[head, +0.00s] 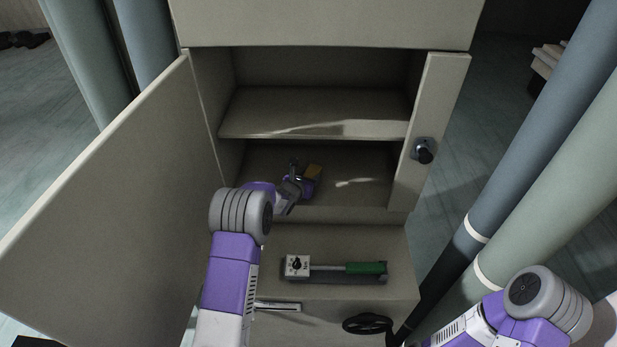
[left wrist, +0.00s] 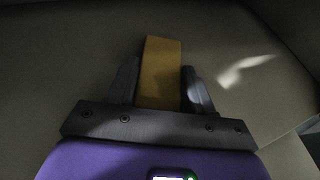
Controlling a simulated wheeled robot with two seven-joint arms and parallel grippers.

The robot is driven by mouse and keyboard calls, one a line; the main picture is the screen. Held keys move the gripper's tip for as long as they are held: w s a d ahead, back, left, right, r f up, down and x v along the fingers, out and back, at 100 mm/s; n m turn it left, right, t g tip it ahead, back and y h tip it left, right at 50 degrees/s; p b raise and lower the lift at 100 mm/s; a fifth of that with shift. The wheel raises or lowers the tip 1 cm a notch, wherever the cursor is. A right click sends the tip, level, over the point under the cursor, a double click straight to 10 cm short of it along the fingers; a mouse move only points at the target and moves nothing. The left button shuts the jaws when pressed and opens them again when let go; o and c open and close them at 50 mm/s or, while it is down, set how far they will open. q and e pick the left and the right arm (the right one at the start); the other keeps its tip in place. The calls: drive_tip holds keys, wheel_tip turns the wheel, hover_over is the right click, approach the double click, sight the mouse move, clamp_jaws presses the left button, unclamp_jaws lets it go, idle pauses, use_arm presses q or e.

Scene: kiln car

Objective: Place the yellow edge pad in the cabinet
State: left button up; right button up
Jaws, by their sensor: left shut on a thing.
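The yellow edge pad (head: 313,171) is inside the open cabinet, in the compartment below the shelf. My left gripper (head: 302,180) reaches into that compartment and is shut on the pad. In the left wrist view the pad (left wrist: 160,72) stands between the two dark fingers of the left gripper (left wrist: 164,92), its far end sticking out past them. I cannot tell whether the pad touches the compartment floor. The cabinet (head: 325,32) has its left door (head: 110,170) swung wide open. My right gripper is out of view; only part of my right arm shows at the lower right.
A shelf (head: 315,112) crosses the cabinet above my left gripper. A narrow door panel with a black knob (head: 423,151) stands at the right. A green-handled tool (head: 365,268) lies on the ledge below, above a black handwheel (head: 368,323). Large pipes (head: 540,130) rise at the right.

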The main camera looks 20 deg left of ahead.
use_arm(q)
drive_tip(key=shift+r, duration=0.1)
drive_tip(key=o, duration=0.6)
drive_tip(key=shift+f, duration=0.2)
drive_tip(key=o, duration=0.4)
drive_tip(key=shift+r, duration=0.1)
drive_tip(key=shift+r, duration=0.2)
drive_tip(key=v, duration=1.2)
drive_tip(key=shift+f, duration=0.1)
